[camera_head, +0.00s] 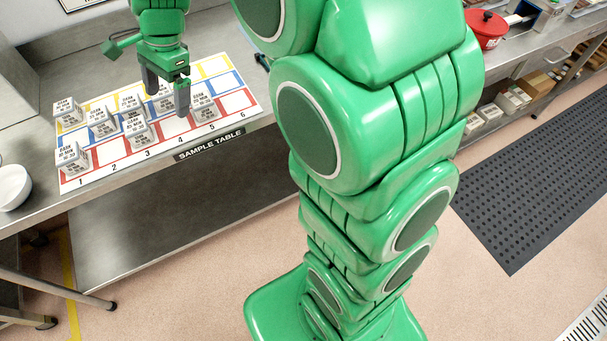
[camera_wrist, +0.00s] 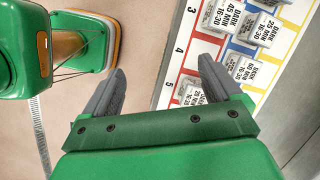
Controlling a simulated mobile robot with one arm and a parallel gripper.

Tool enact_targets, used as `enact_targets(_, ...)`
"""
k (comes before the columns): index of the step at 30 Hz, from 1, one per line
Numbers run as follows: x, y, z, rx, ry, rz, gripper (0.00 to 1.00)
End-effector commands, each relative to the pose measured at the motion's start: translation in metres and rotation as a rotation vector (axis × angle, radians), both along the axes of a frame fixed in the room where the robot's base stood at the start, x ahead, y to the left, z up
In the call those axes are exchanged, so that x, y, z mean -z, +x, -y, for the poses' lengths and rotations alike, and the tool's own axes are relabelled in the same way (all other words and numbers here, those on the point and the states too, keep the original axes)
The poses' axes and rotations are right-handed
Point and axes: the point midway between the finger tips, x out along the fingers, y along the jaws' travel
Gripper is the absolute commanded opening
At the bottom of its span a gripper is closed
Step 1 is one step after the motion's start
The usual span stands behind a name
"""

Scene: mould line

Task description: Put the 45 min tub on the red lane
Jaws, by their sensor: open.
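A white tub whose small label seems to read 45 MIN shows in the wrist view (camera_wrist: 219,16), beside number 3, in the red lane; the digits are not sharp. What seems the same tub stands in the head view (camera_head: 142,136). The red lane (camera_head: 106,155) is the front row of the board, along the numbers. My gripper (camera_head: 167,97) is open and empty above the board's right half. In the wrist view its fingers (camera_wrist: 162,70) are apart with floor between them. A tub (camera_wrist: 190,96) by number 5 is partly hidden by one finger.
Other similar tubs stand in the blue lane (camera_wrist: 244,69), the yellow lane (camera_head: 66,110) and red square 1 (camera_head: 71,158). The board lies on a steel table (camera_head: 230,135) with a front edge. A white bowl (camera_head: 13,187) is at left. Red square 6 (camera_head: 239,102) is clear.

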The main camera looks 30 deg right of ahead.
Motion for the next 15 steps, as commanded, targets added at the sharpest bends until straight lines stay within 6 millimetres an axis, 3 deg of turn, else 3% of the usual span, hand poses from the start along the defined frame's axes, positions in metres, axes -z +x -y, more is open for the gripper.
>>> enact_targets(15,-0.017,-0.137,0.071,-0.493,-0.092,0.06,0.91)
